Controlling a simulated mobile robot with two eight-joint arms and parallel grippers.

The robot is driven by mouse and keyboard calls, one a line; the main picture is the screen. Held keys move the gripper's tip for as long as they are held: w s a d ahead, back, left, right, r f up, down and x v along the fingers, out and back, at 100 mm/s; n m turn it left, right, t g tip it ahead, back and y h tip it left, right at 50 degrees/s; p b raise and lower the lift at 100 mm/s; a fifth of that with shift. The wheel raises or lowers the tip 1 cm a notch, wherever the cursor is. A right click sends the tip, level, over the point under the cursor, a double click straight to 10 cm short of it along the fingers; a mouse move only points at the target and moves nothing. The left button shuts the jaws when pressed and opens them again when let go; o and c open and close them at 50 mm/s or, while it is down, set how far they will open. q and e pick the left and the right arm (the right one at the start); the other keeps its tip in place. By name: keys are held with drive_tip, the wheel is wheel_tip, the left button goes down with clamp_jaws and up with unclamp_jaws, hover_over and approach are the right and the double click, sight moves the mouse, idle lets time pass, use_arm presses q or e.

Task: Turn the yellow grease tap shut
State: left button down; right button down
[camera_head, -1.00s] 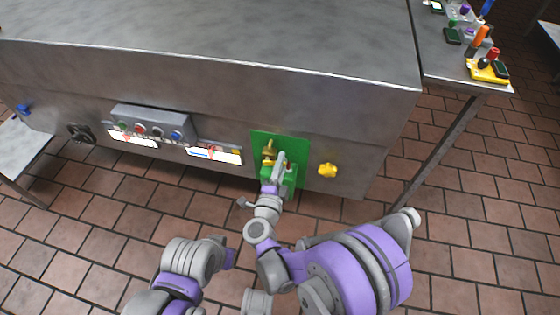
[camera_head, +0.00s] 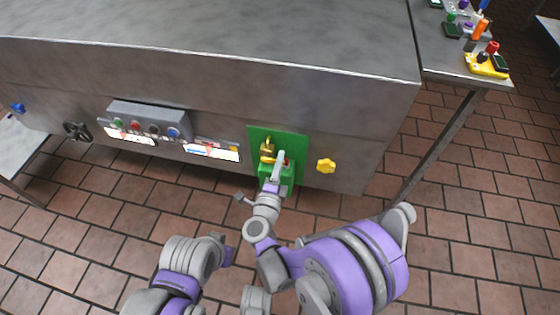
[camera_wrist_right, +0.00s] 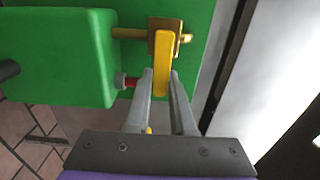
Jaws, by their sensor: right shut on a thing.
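The grease tap shows as brass and yellow parts (camera_head: 266,150) on a green panel (camera_head: 295,143) on the front of the steel machine. In the right wrist view its yellow lever (camera_wrist_right: 162,60) stands upright in the picture, in front of a brass block and stem. My right gripper (camera_head: 279,158) is at the tap. In the right wrist view its two fingers (camera_wrist_right: 161,78) are shut on the lower part of the lever, one on each side. My left arm shows at the bottom left of the head view, but its gripper cannot be made out.
A green box (camera_wrist_right: 60,55) and a small red part (camera_wrist_right: 127,81) sit beside the lever. A yellow star knob (camera_head: 326,166) is right of the panel. A button box (camera_head: 150,118) and a dark handwheel (camera_head: 77,131) are further left. A side table (camera_head: 440,65) stands at right.

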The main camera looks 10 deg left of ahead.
drive_tip(key=c, duration=0.8)
unclamp_jaws()
drive_tip(key=shift+o, duration=0.2)
drive_tip(key=s+p, duration=0.1)
drive_tip(key=s, duration=0.9)
drive_tip(key=shift+s+a, duration=0.2)
drive_tip(key=shift+s, duration=0.2)
drive_tip(key=shift+w, duration=0.1)
